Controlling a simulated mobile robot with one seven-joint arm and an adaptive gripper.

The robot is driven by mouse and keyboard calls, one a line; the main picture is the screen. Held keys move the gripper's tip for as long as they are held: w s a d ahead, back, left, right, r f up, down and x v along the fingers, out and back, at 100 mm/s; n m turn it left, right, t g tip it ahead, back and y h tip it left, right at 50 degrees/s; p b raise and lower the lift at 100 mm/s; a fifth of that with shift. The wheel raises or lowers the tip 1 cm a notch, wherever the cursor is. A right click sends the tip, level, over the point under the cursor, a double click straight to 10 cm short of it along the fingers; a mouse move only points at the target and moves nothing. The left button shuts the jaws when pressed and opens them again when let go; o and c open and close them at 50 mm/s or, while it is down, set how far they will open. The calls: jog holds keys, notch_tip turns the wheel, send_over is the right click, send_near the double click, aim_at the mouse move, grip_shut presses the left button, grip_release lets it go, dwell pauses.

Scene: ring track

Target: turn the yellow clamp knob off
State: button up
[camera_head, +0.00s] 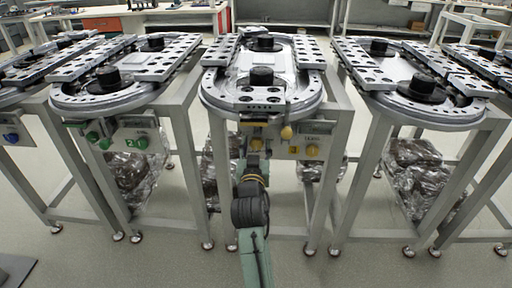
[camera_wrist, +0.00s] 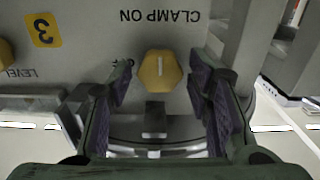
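The yellow clamp knob (camera_wrist: 160,70) is a hexagon with a white line on its face, on a grey panel that appears upside down in the wrist view. The line runs up and down in the picture, towards the CLAMP ON label (camera_wrist: 160,16). The OFF label (camera_wrist: 123,63) is partly covered by my left-hand finger. My gripper (camera_wrist: 161,77) is open, with one dark pad on each side of the knob and a gap on both sides. In the head view my gripper (camera_head: 255,150) is at the front of the middle station, where it obscures the panel.
The yellow 3 plate (camera_wrist: 42,30) and the LEVEL label are left in the wrist view, with another yellow knob (camera_wrist: 5,53) at the edge. A dark block (camera_wrist: 154,122) sticks out below the clamp knob. Ring-track stations stand on both sides; the floor (camera_head: 385,265) in front is clear.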

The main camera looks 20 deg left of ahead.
jog(key=c, duration=0.9)
jog(key=shift+n, duration=0.3)
jog(key=n, duration=0.3)
jog(key=shift+n+p, duration=0.3)
jog(key=shift+p, duration=0.05)
jog(key=n, duration=0.4)
jog(key=shift+n+p, duration=0.3)
jog(key=shift+p, duration=0.1)
jog(key=n+p, duration=0.1)
jog(key=n, duration=0.3)
jog(key=shift+a+n+p, duration=0.1)
jog(key=shift+n+p, duration=0.55)
jog(key=shift+n, duration=1.85)
